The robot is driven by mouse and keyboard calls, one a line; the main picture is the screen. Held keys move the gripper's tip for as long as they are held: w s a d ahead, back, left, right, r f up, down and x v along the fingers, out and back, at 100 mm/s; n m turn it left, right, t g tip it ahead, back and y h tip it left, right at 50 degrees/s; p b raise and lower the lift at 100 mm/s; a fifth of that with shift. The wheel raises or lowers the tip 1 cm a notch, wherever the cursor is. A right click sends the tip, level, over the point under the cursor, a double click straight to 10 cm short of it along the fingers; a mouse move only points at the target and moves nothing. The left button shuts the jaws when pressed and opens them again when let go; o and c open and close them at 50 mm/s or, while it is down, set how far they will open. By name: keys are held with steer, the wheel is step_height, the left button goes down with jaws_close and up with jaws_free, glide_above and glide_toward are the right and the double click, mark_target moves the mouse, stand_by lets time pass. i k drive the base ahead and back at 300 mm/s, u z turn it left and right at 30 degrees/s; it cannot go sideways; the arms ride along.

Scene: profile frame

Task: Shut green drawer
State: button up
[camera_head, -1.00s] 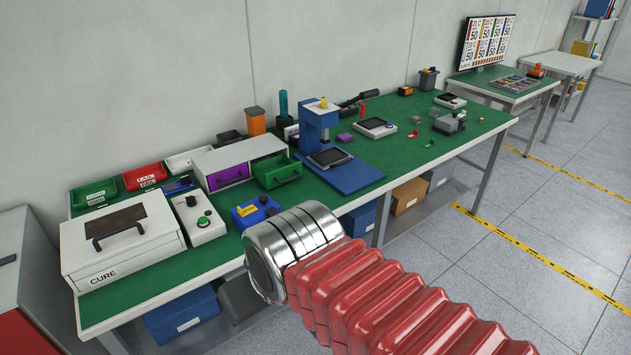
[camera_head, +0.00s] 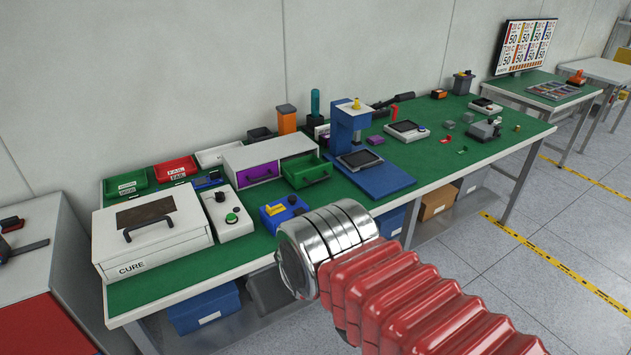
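The green drawer (camera_head: 309,173) is in the right half of a white two-drawer cabinet (camera_head: 269,150) on the green-topped bench. It stands pulled out, and its front with a dark handle sits ahead of the purple drawer (camera_head: 259,173) beside it. The purple drawer looks closed. My arm, with a red ribbed sleeve and a silver ringed section, reaches in from the lower right. Its silver end is in front of the bench's near edge and appears apart from the drawer. No gripper fingers show.
A blue fixture with a yellow part (camera_head: 283,210) lies in front of the cabinet. A blue press (camera_head: 352,130) on a blue base stands just right of the green drawer. A white CURE box (camera_head: 150,235) and a button box (camera_head: 228,214) stand left.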

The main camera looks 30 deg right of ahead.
mark_target(302, 172)
steer(key=i, duration=0.95)
steer(key=z, duration=0.05)
